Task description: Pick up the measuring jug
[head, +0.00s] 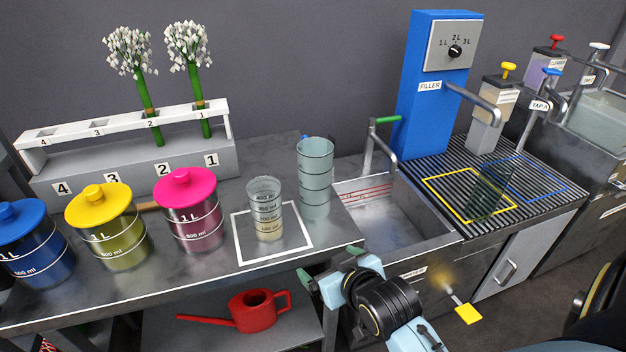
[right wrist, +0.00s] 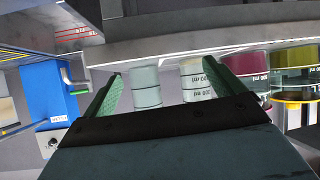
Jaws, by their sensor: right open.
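A clear measuring jug (head: 265,210) with ml marks and a pale layer at its bottom stands upright inside a white square outline on the metal bench. A taller clear ringed vessel (head: 315,178) stands just behind it to the right. My right gripper (head: 330,264) is open and empty at the bench's front edge, in front of and to the right of the jug, apart from it. In the right wrist view the ringed vessel (right wrist: 146,86) shows between the open fingers (right wrist: 162,70), and the marked jug (right wrist: 197,82) shows near one finger. My left gripper is out of view.
Pink (head: 189,212), yellow (head: 108,228) and blue (head: 35,245) lidded jars stand left of the jug. A sink (head: 385,220) and blue filler (head: 432,90) are right. A red watering can (head: 255,311) sits below.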

